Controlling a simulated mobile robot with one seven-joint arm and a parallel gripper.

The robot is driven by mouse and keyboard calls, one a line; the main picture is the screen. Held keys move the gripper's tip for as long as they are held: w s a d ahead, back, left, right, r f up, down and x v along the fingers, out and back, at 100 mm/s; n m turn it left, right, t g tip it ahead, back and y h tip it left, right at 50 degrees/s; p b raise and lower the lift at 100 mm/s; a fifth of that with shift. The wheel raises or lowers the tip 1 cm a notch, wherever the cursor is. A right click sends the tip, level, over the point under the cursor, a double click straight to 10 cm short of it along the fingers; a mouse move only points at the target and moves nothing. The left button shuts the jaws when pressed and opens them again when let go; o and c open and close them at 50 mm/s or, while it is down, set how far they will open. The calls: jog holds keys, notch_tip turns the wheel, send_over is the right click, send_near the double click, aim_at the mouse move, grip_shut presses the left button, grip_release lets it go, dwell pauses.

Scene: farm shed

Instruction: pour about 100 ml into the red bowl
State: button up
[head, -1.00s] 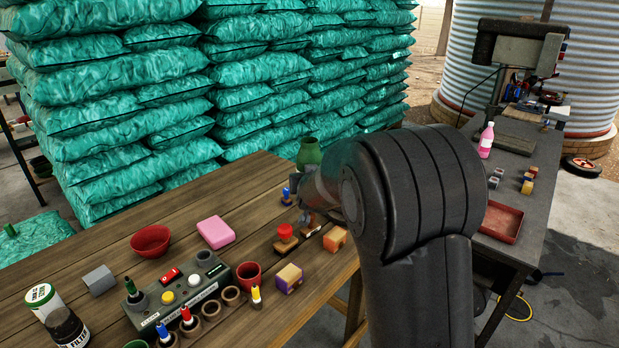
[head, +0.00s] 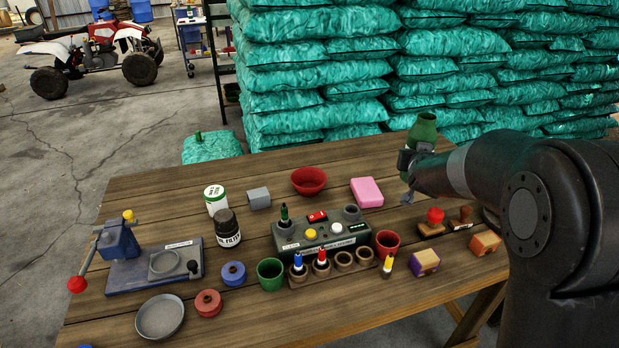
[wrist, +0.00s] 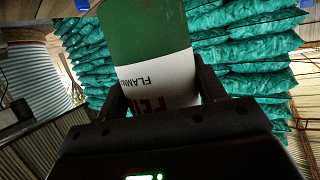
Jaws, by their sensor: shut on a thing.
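The red bowl (head: 309,180) sits upright on the wooden table, near its far edge; I cannot see what it holds. My gripper (head: 410,160) is shut on a green bottle (head: 424,131), above the table's far right part and to the right of the bowl. In the wrist view the bottle (wrist: 153,45) shows green with a white label between the two fingers, and the view is turned over. The bottle's content is hidden.
A pink block (head: 367,192) lies between the bowl and my gripper. Teal sacks (head: 310,80) are stacked behind the table.

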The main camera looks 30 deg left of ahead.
jog(key=s+a+n+g+y, duration=0.1)
jog(key=s+a+n+y, duration=0.1)
jog(key=s+a, duration=0.4)
jog(key=s+a+r+n+g+y, duration=0.1)
jog(key=s+a, duration=0.5)
jog(key=a, duration=0.8)
jog(key=s+a+n+g+y, duration=0.1)
jog(key=s+a+n+y, duration=0.2)
jog(key=a, duration=0.7)
jog(key=s, duration=0.2)
jog(key=shift+s+a+r+g, duration=0.3)
jog(key=shift+s+r+g, duration=0.1)
jog(key=shift+f, duration=0.1)
notch_tip(320, 180, down, 10)
jog(key=m+g, duration=0.7)
jog(key=g, duration=0.4)
jog(key=shift+s+g, duration=0.35)
jog(key=shift+g, duration=0.05)
jog(key=shift+w+f, duration=0.15)
jog(key=shift+f, duration=0.05)
